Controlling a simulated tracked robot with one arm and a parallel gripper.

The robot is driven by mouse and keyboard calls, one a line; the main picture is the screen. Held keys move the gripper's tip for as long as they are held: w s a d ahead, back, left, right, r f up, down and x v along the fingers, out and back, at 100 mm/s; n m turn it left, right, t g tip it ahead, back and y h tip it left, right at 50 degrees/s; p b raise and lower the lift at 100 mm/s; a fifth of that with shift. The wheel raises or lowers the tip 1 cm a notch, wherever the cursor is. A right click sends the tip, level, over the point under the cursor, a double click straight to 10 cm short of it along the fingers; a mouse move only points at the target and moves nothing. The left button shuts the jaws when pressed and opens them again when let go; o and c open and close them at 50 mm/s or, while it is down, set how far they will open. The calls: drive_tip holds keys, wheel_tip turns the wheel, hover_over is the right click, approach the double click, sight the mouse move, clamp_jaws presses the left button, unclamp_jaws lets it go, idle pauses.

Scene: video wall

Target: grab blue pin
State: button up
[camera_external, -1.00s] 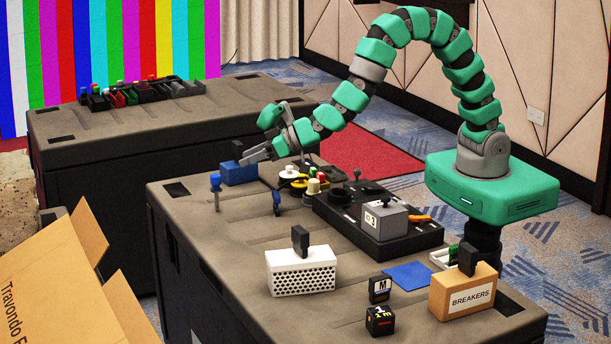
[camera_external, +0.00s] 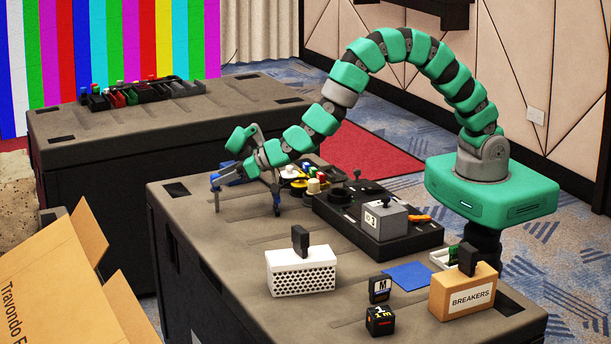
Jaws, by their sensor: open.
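One blue pin (camera_external: 215,187) stands upright near the far left edge of the case top, its upper part partly covered by my gripper. My gripper (camera_external: 225,177) is open and reaches down to the left, with a fingertip at the head of the left pin. I cannot tell whether it touches the pin. A blue block (camera_external: 229,168) behind is mostly hidden by the gripper.
Yellow and coloured parts (camera_external: 296,183) and a black control box (camera_external: 345,214) lie to the right. A white perforated box (camera_external: 301,271), a breakers box (camera_external: 463,291) and a blue square (camera_external: 407,275) sit toward the front. The case's front left is clear.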

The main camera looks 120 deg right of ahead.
sight(216, 193)
drive_tip(key=b+x, duration=0.1)
drive_tip(key=x, duration=0.3)
drive_tip(key=shift+d+f, duration=0.3)
drive_tip(key=shift+f, duration=0.05)
drive_tip(key=shift+w+d, duration=0.15)
drive_tip(key=shift+w, duration=0.15)
drive_tip(key=c, duration=1.1)
